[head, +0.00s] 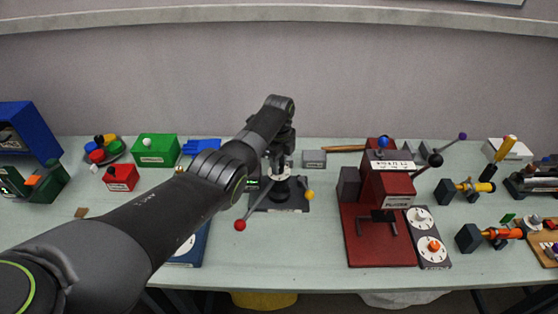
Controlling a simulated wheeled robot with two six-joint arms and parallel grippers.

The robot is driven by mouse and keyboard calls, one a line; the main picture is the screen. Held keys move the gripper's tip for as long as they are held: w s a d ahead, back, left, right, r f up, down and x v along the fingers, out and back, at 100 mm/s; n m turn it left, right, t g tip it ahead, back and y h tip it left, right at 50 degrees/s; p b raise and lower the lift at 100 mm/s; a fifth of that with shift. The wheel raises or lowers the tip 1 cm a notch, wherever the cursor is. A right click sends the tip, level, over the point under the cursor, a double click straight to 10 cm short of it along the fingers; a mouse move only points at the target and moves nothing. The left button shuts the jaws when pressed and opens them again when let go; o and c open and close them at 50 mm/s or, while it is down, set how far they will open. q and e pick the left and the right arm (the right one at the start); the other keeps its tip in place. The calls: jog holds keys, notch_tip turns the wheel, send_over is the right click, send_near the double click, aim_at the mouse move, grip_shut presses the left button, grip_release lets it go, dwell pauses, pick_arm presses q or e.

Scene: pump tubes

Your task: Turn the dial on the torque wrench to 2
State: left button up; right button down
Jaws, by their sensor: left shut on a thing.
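The device stands on a dark base plate (291,207) and has a bar with a red ball (240,225) and a yellow ball (309,195). My right gripper is not in view.
A dark red press (380,254) stands to the right, beside a grey panel with white dials (421,220). Yellow-handled (472,187) and orange-handled (496,233) tools sit farther right. Green (157,158) and red (119,184) boxes stand at the left. The table front near the middle is clear.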

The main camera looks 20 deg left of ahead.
pick_arm(q)
jog(key=n, duration=0.3)
jog(key=shift+w+r+n+p, duration=0.1)
jog(key=shift+r+n+p, duration=0.05)
jog(key=shift+n+p, duration=0.25)
jog(key=n, duration=0.3)
jog(key=shift+n, duration=0.3)
jog(key=n+p, duration=0.1)
jog(key=n, duration=0.2)
jog(key=shift+n, duration=0.3)
jog(key=n, duration=0.3)
jog(key=shift+n, duration=0.3)
jog(key=n, duration=0.5)
jog(key=shift+p, duration=0.35)
jog(key=n, duration=0.6)
